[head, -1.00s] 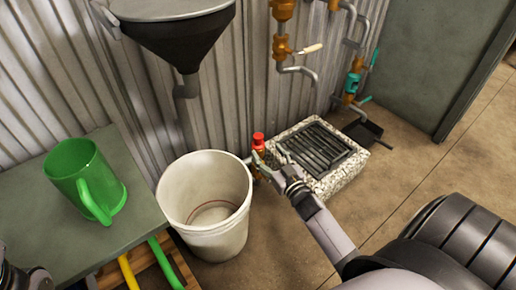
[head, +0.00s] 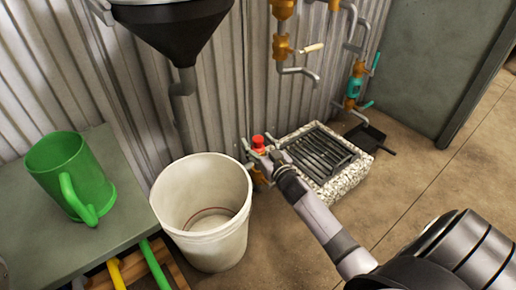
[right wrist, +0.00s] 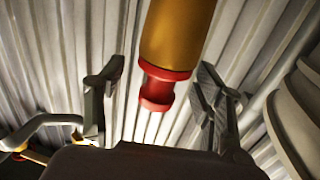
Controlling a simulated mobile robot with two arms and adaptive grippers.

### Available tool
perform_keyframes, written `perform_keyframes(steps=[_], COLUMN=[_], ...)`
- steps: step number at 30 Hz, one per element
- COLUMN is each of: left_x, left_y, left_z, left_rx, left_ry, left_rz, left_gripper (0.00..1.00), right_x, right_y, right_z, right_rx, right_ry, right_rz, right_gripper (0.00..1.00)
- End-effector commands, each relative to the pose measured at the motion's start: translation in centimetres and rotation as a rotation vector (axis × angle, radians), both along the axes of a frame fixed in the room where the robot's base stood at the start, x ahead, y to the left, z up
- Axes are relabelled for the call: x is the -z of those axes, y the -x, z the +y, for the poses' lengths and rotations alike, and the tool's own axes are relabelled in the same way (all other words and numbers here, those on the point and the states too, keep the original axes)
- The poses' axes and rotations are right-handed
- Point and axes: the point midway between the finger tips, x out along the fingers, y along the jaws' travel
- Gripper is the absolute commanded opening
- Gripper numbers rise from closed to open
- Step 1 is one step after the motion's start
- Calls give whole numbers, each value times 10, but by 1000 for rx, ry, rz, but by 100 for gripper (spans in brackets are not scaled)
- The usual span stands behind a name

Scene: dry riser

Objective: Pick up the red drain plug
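The red drain plug (head: 258,142) sits on the end of a brass fitting, low by the corrugated wall, between the white bucket and the grated drain. In the right wrist view the red plug (right wrist: 157,93) has a flange and a narrower neck, and joins the brass body (right wrist: 178,35). My right gripper (head: 261,158) is open, with its fingers around the plug's area in the head view. In the right wrist view its two fingers stand on either side of the plug with visible gaps. My left gripper is not in view.
A white bucket (head: 174,207) stands close left of the plug. A stone drain with a grate (head: 345,180) is close right. A black funnel (head: 172,38) hangs above the bucket. A green jug (head: 68,172) stands on a table (head: 25,240). Brass pipework (head: 281,45) is on the wall.

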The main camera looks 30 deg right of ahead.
Motion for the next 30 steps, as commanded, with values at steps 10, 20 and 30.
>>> perform_keyframes(steps=[10,20,30], left_x=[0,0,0], left_y=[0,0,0], left_z=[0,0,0], left_rx=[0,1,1], left_ry=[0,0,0], left_rz=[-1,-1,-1], left_gripper=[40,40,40], right_x=[0,0,0], right_y=[0,0,0], right_z=[0,0,-2], right_rx=[0,1,3], right_ry=[0,0,3], right_rz=[-1,0,0], right_gripper=[40,18,11])
